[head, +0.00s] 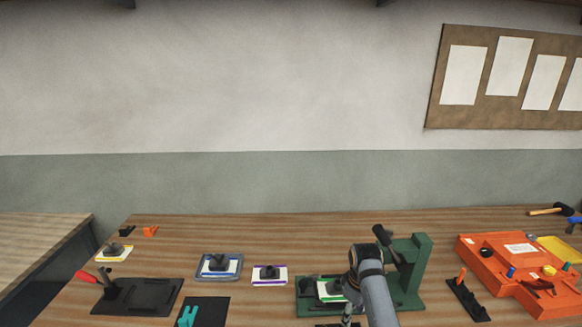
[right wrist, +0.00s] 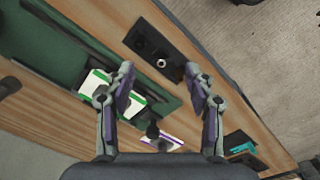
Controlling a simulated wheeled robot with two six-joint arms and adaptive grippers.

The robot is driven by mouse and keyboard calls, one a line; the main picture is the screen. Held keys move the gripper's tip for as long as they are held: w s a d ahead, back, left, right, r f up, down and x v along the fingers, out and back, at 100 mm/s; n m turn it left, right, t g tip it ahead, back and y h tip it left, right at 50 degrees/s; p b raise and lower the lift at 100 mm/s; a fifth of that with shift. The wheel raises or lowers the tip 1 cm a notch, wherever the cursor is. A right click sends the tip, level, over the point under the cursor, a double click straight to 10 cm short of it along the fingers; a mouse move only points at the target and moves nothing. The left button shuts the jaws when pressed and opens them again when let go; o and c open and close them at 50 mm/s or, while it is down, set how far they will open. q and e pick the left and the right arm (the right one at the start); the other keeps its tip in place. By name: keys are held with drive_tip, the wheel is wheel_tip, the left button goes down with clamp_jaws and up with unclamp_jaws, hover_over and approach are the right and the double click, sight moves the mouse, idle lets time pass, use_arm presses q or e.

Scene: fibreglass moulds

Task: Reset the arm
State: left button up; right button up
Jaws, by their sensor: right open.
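My right arm (head: 376,296) reaches over the wooden table at the green press-like stand (head: 412,258). My right gripper (right wrist: 160,84) is open in the right wrist view, its two fingers well apart with nothing between them. A white block with green edges (right wrist: 97,88) lies on the green base (right wrist: 50,45), left of the fingers in that view. The block also shows in the head view (head: 328,291), partly hidden by my arm. My left gripper is not in view.
A black plate with a small ring (right wrist: 148,42) lies near the table edge. Purple-edged (head: 266,281) and blue-edged (head: 216,272) blocks stand left of the green stand. A red-handled tool (head: 88,277) is at the left.

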drive_tip(key=s+d+f+m+t, duration=0.1)
drive_tip(key=s+d+f+m, duration=0.15)
drive_tip(key=s, duration=0.35)
drive_tip(key=s+d+f+m, duration=0.2)
drive_tip(key=s+d+f, duration=0.1)
drive_tip(key=s, duration=0.3)
drive_tip(key=s+r+m+t+h, duration=0.1)
drive_tip(key=s+r+m+t, duration=0.3)
drive_tip(key=s, duration=0.9)
drive_tip(key=s+d+f+g+b, duration=0.1)
drive_tip(key=d+f+g, duration=0.1)
drive_tip(key=f, duration=1.2)
drive_tip(key=s+d+f+g+b, duration=0.1)
drive_tip(key=f+b, duration=0.1)
drive_tip(key=f, duration=1.1)
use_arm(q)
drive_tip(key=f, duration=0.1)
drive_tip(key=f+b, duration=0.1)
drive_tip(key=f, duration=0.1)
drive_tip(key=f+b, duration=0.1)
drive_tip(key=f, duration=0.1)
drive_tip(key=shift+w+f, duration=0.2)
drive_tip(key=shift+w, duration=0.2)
use_arm(e)
drive_tip(key=s+d+f+g, duration=0.1)
drive_tip(key=s+f, duration=1.8)
drive_tip(key=shift+d+f, duration=0.25)
drive_tip(key=shift+f, duration=0.1)
